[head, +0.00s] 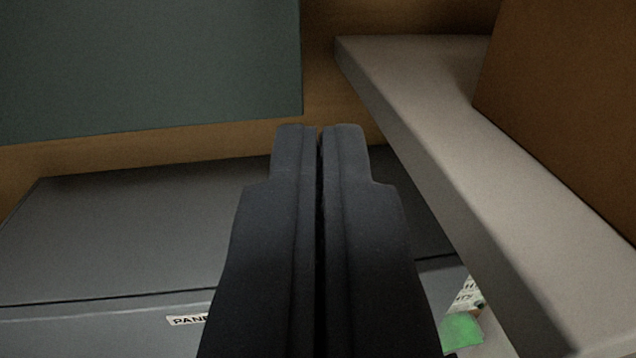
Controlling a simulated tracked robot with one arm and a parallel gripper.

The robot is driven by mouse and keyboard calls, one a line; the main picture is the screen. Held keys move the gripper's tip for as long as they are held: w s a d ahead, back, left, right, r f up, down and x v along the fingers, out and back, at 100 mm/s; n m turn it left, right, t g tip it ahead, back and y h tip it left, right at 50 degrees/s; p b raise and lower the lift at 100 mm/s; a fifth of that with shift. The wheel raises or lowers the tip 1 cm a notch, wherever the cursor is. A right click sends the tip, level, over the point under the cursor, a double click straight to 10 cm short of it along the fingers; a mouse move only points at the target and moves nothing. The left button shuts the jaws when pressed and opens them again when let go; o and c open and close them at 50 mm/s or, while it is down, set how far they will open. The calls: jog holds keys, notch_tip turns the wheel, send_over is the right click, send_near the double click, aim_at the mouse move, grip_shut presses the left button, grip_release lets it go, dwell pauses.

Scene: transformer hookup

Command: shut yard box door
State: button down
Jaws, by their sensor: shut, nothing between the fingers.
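My gripper (320,135) is in the middle of the head view, its two black fingers shut together with nothing between them. It points away from me over a dark grey box (130,225) with a flat top. A white label starting "PAN" (186,320) is on the front of this box, partly hidden by my gripper. I cannot tell which surface is the yard box door, or whether it is open. No contact between the fingertips and any surface can be made out.
A pale grey slab (440,150) runs along the right, with a brown block (570,110) on or behind it. A dark green panel (150,65) fills the upper left before a brown wall (400,18). A green patch (461,332) and printed paper show at lower right.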

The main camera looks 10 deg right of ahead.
jog(key=s+b, duration=0.2)
jog(key=s, duration=0.3)
jog(key=shift+d, duration=0.1)
jog(key=shift+s, duration=0.1)
jog(key=s+a+f+g+y+b, duration=0.1)
jog(key=s+f+b, duration=0.2)
jog(key=s+f, duration=0.5)
jog(key=s+a+f+n+g+y+b, duration=0.1)
jog(key=s+f+b, duration=0.2)
jog(key=s+f, duration=0.6)
jog(key=s, duration=0.4)
jog(key=shift+s, duration=0.3)
jog(key=shift+f, duration=0.1)
